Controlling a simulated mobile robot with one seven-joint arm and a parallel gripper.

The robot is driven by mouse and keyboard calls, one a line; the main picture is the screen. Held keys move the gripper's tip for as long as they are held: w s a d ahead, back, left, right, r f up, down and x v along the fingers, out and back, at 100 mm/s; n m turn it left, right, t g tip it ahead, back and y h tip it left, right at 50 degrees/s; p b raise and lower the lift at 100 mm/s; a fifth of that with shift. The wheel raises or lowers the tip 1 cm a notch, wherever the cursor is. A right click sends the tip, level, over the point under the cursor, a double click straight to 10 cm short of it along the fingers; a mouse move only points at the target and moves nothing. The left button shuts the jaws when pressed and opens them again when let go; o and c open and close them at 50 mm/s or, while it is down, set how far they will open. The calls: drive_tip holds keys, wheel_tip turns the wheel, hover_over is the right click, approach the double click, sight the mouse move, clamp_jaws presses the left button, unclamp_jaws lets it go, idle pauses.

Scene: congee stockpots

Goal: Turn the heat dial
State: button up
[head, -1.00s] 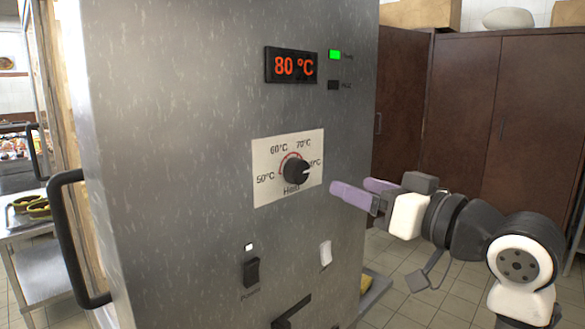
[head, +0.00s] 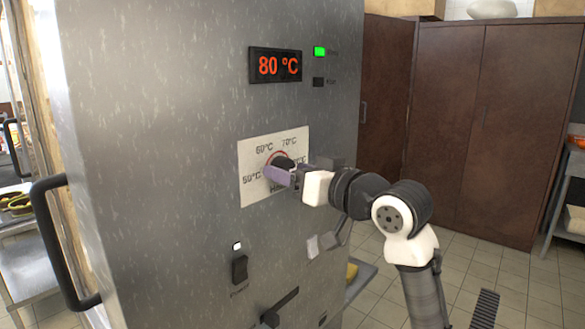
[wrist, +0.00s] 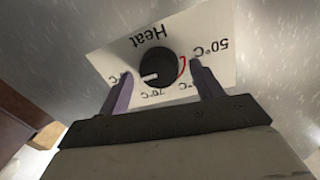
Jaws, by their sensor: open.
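The black heat dial (head: 284,162) is a round knob on a white scale plate (head: 250,158) on the front of the steel cabinet. My gripper (head: 279,176) is open in front of it, its purple fingers hiding the dial's lower part in the head view. In the wrist view, upside down, the dial (wrist: 158,67) sits between the open fingers (wrist: 160,74), with a visible gap on each side. Its white mark points left and slightly down, toward a label partly hidden by the left finger. The red display (head: 276,65) reads 80 °C.
A green light (head: 319,51) is lit beside the display. A power switch (head: 239,269) and a dark lever (head: 281,306) are below the dial. A black door handle (head: 48,240) sticks out at left. Brown lockers (head: 470,120) stand behind, with open tiled floor before them.

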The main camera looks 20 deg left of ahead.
drive_tip(key=shift+a, duration=0.2)
drive_tip(key=shift+c, duration=0.4)
drive_tip(key=c, duration=0.9)
drive_tip(key=shift+f+n, duration=0.1)
drive_tip(key=shift+n, duration=0.2)
drive_tip(key=n+b, duration=0.3)
drive_tip(key=n, duration=0.5)
drive_tip(key=n+g+y+b, duration=0.1)
drive_tip(key=n+b, duration=0.3)
drive_tip(key=n, duration=0.4)
drive_tip(key=n+b, duration=0.3)
drive_tip(key=n, duration=0.5)
drive_tip(key=shift+w+f+n+g+y, duration=0.1)
drive_tip(key=shift+f+n+g+y, duration=0.2)
drive_tip(key=shift+g, duration=0.1)
drive_tip(key=shift+r, duration=0.1)
